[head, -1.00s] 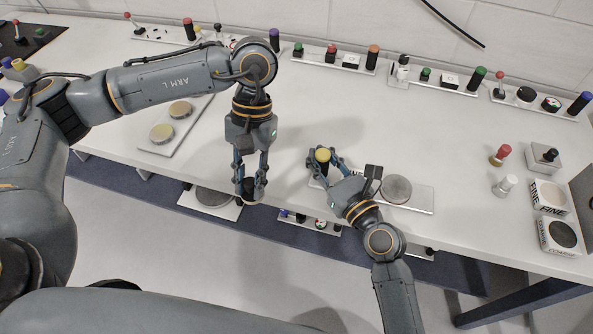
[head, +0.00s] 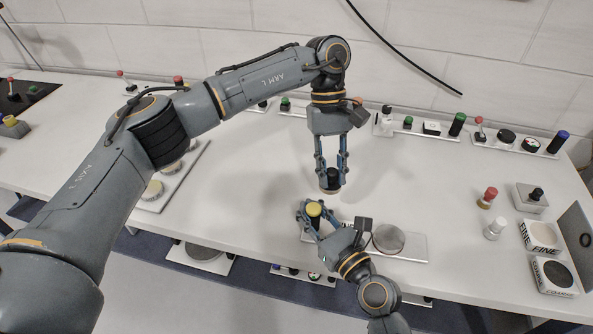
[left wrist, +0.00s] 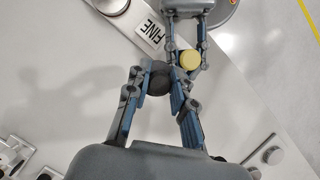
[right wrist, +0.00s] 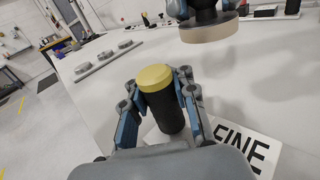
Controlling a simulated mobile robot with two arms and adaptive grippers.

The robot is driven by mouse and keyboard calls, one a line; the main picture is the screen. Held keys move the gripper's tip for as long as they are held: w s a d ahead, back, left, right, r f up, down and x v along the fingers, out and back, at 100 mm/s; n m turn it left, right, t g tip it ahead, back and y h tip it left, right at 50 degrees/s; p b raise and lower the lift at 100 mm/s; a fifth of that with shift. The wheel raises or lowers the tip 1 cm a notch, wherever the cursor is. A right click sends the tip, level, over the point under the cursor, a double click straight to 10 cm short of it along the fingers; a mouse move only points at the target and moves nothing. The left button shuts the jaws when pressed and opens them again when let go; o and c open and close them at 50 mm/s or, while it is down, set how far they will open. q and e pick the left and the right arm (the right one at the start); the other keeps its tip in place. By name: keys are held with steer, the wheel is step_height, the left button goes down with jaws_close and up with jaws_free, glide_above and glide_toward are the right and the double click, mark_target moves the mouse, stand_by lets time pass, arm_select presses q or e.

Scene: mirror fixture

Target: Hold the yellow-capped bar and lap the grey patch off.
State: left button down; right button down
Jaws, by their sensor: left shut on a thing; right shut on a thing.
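The yellow-capped bar (head: 314,209) is a black upright cylinder at the left end of a pale plate (head: 418,246). My right gripper (right wrist: 160,110) is shut around it below the cap. A grey round disc (head: 388,238) lies on the plate to the right of the bar; I cannot make out a separate grey patch on it. My left gripper (head: 331,172) is shut on a black-handled lap (head: 331,188) with a tan round underside, which shows in the right wrist view (right wrist: 208,32). It hangs above the table, beyond the bar.
Boxes labelled FINE (head: 540,236) and coarse (head: 555,275) stand at the right. A red-capped piece (head: 488,197) and a white piece (head: 494,228) stand left of them. Switch panels line the back wall.

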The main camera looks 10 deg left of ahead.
arm_select(q)
steer(key=s+d+r+m+y, duration=0.15)
steer(key=s+d+m, duration=0.35)
steer(key=d, duration=0.6)
steer(key=shift+g+y, duration=0.25)
steer(key=shift+g, duration=0.05)
steer(key=shift+w+a+f, duration=0.1)
steer(key=shift+f, duration=3.4)
steer(key=shift+d+f, duration=0.4)
steer(key=shift+f, duration=0.25)
steer(key=shift+d, duration=2.65)
steer(key=shift+w+a+f, duration=0.1)
steer(key=shift+a, duration=0.4)
arm_select(e)
steer(key=shift+d, duration=0.1)
arm_select(q)
steer(key=shift+a, duration=2.7)
step_height(320, 180, up, 8)
steer(key=shift+d, duration=0.1)
